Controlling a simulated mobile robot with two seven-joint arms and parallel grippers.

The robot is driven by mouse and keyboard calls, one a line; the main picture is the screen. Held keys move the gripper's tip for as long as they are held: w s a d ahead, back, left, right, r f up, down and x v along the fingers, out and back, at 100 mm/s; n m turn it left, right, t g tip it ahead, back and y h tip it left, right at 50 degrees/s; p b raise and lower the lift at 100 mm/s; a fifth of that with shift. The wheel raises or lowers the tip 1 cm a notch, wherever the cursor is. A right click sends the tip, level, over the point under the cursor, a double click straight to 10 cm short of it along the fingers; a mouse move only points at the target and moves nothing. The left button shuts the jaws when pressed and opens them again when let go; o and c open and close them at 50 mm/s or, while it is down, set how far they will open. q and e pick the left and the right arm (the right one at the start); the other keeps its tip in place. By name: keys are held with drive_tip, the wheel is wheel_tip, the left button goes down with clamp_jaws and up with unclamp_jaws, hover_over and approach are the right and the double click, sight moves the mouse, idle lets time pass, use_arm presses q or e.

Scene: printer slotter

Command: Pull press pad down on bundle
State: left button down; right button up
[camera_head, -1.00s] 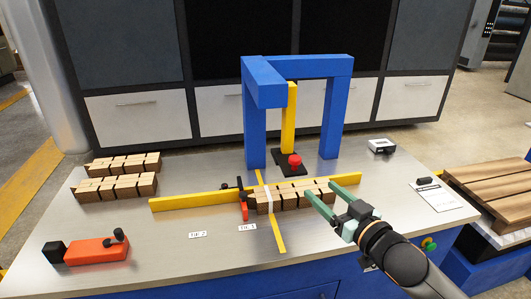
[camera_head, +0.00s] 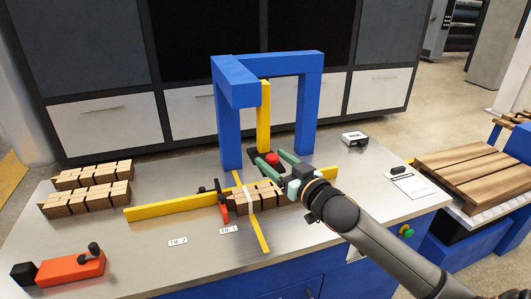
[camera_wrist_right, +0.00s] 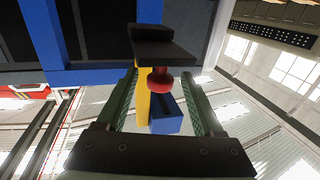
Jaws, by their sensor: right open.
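The press pad is a dark plate (camera_wrist_right: 165,45) with a red knob (camera_head: 272,159). It sits by the yellow column (camera_head: 263,115) under the blue frame. In the right wrist view the red knob (camera_wrist_right: 160,80) lies between my right gripper's fingertips (camera_wrist_right: 158,73), with gaps on both sides. My right gripper (camera_head: 270,157) is open around the knob. The bundle of wooden blocks (camera_head: 265,197) with a white band lies below, against the yellow rail, partly hidden by my gripper. My left gripper is not in view.
The blue frame (camera_head: 228,125) stands around the column. A yellow rail (camera_head: 165,208) crosses the table. Wooden block stacks (camera_head: 85,198) and a red tool (camera_head: 72,269) lie at left. A small white device (camera_head: 354,139) is at right.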

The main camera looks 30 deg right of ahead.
sight(265, 153)
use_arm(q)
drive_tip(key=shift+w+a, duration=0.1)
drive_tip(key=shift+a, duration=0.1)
use_arm(e)
drive_tip(key=shift+w, duration=2)
drive_tip(key=shift+a, duration=0.1)
drive_tip(key=shift+c, duration=0.2)
